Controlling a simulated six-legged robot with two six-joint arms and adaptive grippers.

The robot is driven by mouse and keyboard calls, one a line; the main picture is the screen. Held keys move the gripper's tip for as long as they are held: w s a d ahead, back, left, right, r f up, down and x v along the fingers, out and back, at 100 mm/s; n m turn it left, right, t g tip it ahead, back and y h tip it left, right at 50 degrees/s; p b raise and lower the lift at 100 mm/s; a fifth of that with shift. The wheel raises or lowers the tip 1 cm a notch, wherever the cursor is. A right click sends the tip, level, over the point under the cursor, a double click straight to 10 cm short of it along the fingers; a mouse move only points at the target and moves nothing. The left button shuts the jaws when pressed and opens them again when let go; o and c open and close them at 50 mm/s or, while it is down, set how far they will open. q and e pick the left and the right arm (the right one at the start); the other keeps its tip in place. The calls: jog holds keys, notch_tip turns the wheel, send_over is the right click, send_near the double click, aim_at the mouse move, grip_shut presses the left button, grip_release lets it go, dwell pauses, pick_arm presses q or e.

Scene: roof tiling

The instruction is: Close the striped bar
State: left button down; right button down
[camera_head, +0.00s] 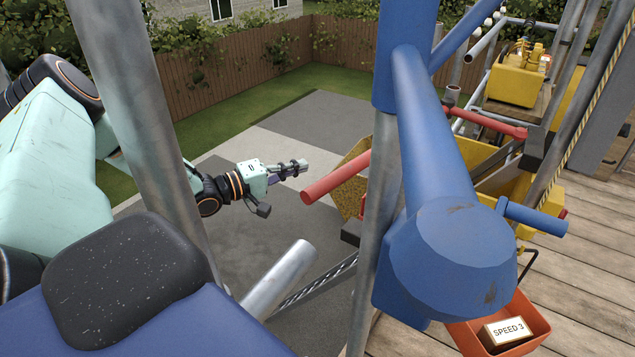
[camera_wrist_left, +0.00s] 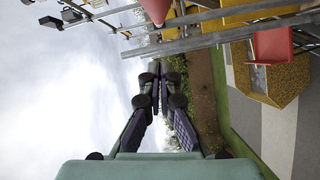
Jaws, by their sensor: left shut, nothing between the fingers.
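A thin yellow-and-black striped bar (camera_head: 584,115) slants steeply upward at the right of the head view, above the plank deck. Its top runs out of the picture. My left gripper (camera_head: 304,166) reaches out over the grey paving, left of the red tube, far from the striped bar. Its fingers are shut and empty; they also show in the left wrist view (camera_wrist_left: 160,68), pointing away from the camera. I cannot make out the striped bar in the wrist view. My right gripper is not in view.
A red tube (camera_head: 336,176) sticks out just right of my left gripper, by a yellow hopper (camera_head: 351,197). A thick blue post and arm (camera_head: 440,150) block the middle. An orange tray (camera_head: 527,318) holds a SPEED 3 sign (camera_head: 508,330).

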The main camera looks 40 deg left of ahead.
pick_arm(q)
jog(key=d, duration=0.1)
jog(key=w+d+b, duration=0.1)
jog(key=d, duration=0.1)
jog(key=w+d, duration=0.1)
jog(key=shift+d+f+b, duration=0.3)
jog(key=shift+d+f, duration=0.05)
jog(key=shift+f, duration=0.05)
jog(key=shift+s+r, duration=0.2)
